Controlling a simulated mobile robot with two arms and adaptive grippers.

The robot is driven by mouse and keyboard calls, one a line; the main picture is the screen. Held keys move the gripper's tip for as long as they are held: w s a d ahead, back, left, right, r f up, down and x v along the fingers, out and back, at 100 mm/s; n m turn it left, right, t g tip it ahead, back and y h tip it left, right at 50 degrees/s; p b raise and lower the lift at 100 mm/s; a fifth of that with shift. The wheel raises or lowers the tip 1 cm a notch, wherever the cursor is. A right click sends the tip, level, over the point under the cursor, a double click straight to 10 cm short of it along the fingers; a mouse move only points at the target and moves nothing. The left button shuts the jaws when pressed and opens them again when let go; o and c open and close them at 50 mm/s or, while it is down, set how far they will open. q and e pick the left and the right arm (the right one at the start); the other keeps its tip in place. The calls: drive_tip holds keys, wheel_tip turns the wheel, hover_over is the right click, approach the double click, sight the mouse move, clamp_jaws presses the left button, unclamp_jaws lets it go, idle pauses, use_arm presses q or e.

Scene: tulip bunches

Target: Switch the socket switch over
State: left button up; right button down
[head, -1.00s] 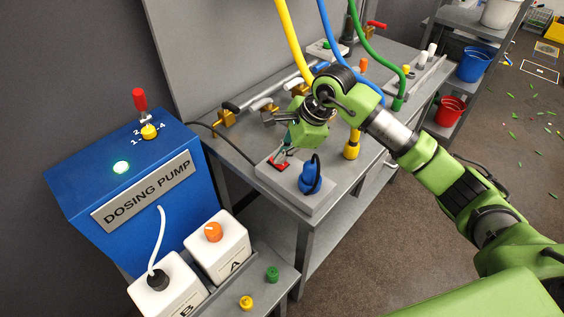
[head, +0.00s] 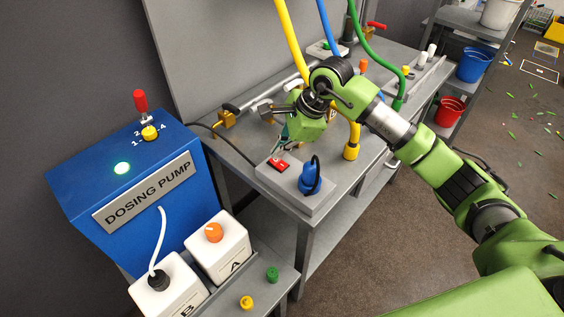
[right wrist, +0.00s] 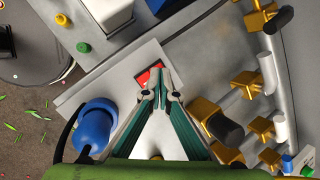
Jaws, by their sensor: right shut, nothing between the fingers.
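The socket block (head: 300,195) is a light grey slab on the grey bench, with a blue plug (head: 309,178) in it. The red switch (head: 279,164) sits on the slab beside the plug, with a small white mark on it. In the right wrist view the red switch (right wrist: 143,77) shows partly, just past the fingertips. My right gripper (head: 285,147) is shut and empty, its fingers close above the switch. The shut fingertips also show in the right wrist view (right wrist: 160,91). Which way the switch is tipped I cannot tell. My left gripper is in neither view.
A blue dosing pump (head: 122,190) with a green light stands left of the bench. Brass valves (head: 225,119) and a pipe lie behind my gripper. A yellow hose (head: 289,40) hangs to a yellow fitting (head: 351,146) right of the slab.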

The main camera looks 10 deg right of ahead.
drive_tip(key=shift+w+a+r+p, duration=0.2)
drive_tip(key=shift+w+r+p, duration=0.05)
drive_tip(key=shift+r, duration=0.5)
drive_tip(key=shift+w+a+r+p, duration=0.15)
drive_tip(key=shift+w+r+p, duration=0.1)
drive_tip(key=shift+r, duration=0.5)
drive_tip(key=shift+w+a+r+p, duration=0.2)
drive_tip(key=shift+r+p, duration=0.05)
drive_tip(key=shift+r, duration=0.5)
drive_tip(key=shift+d, duration=0.1)
